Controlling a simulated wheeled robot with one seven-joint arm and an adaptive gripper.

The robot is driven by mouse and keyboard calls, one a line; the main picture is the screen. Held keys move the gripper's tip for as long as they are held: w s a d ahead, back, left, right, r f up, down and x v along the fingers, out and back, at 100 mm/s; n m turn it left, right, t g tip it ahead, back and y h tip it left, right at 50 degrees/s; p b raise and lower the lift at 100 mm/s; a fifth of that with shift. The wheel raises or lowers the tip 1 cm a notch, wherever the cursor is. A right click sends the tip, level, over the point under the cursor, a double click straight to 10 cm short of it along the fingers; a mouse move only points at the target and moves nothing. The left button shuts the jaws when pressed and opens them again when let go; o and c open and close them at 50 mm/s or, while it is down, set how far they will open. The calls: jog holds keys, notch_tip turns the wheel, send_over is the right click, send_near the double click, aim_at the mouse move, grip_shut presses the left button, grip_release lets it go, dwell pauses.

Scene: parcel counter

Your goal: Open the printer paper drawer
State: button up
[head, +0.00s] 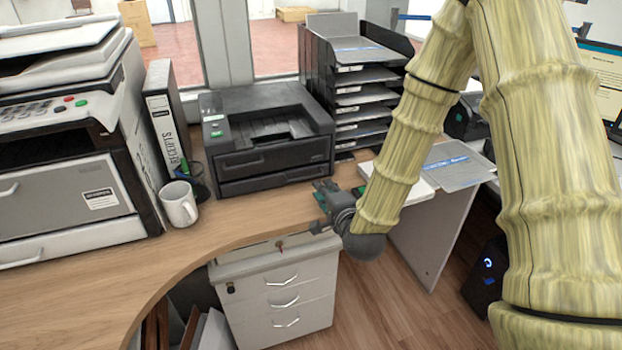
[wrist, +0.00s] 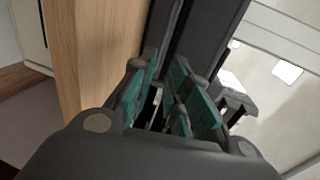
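The black printer (head: 268,105) stands on the wooden desk in the middle of the head view. Its lower front drawer (head: 275,179) looks closed, flush with the body; a handle shows on the panel above. My gripper (head: 322,200) is just in front of and right of the printer's lower front, near the desk edge. In the wrist view, the gripper's (wrist: 168,85) green-padded fingers are apart with a narrow gap between them. Dark surfaces, probably the printer (wrist: 205,35), lie beyond the tips. I cannot tell whether they touch. Nothing is visibly held.
A white mug (head: 178,204), a pen holder (head: 194,181) and a binder (head: 167,120) stand left of the printer. A large copier (head: 70,190) is further left. Black paper trays (head: 350,95) stand right. The desk (head: 225,228) is clear before the printer, above a white drawer cabinet (head: 280,300).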

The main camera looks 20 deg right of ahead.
aim_at(311, 176)
jog(key=x, duration=1)
jog(key=shift+a, duration=0.3)
grip_shut()
jog(key=shift+d, duration=0.15)
